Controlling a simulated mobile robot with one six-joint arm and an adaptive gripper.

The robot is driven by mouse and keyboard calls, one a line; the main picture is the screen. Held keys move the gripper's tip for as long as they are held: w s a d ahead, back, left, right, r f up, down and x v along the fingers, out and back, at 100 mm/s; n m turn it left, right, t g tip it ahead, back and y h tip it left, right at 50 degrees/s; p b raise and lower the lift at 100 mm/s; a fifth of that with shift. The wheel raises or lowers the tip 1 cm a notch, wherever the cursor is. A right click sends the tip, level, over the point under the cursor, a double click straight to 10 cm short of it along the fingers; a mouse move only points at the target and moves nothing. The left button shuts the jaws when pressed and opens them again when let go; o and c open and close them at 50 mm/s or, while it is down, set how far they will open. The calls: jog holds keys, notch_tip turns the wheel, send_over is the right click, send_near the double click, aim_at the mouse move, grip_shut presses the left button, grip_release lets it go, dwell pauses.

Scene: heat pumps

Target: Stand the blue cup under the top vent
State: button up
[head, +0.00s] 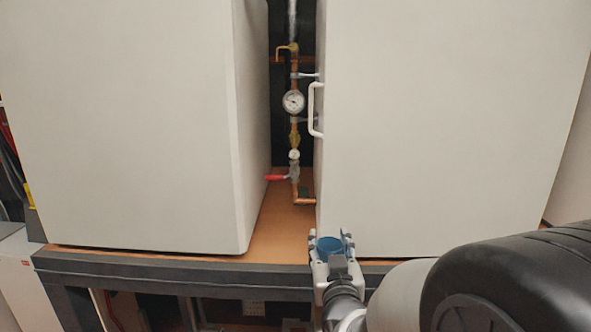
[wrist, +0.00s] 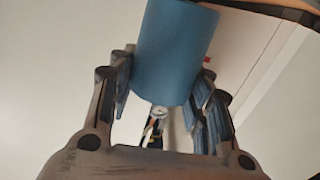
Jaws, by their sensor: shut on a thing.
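The blue cup (head: 330,246) is between the fingers of my gripper (head: 331,240), near the table's front edge, in front of the right cabinet. In the wrist view the cup (wrist: 178,50) fills the space between the fingers, and my gripper (wrist: 166,92) is shut on it. Between the two cabinets stands a copper pipe assembly. A short bent copper outlet (head: 279,52) sticks out to the left near its top; it looks like the top vent. The cup is well below it and nearer to me.
The left cabinet (head: 120,120) and right cabinet (head: 440,120) flank a narrow gap. In it are a round gauge (head: 293,102), a red valve handle (head: 276,178) and a white handle (head: 312,110) on the right cabinet.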

jog(key=d+f+b, duration=0.2)
jog(key=d+f, duration=0.1)
jog(key=f, duration=0.4)
jog(key=d+f+b, duration=0.3)
jog(key=f, duration=0.4)
jog(key=shift+d+f, duration=0.3)
jog(key=shift+f, duration=0.05)
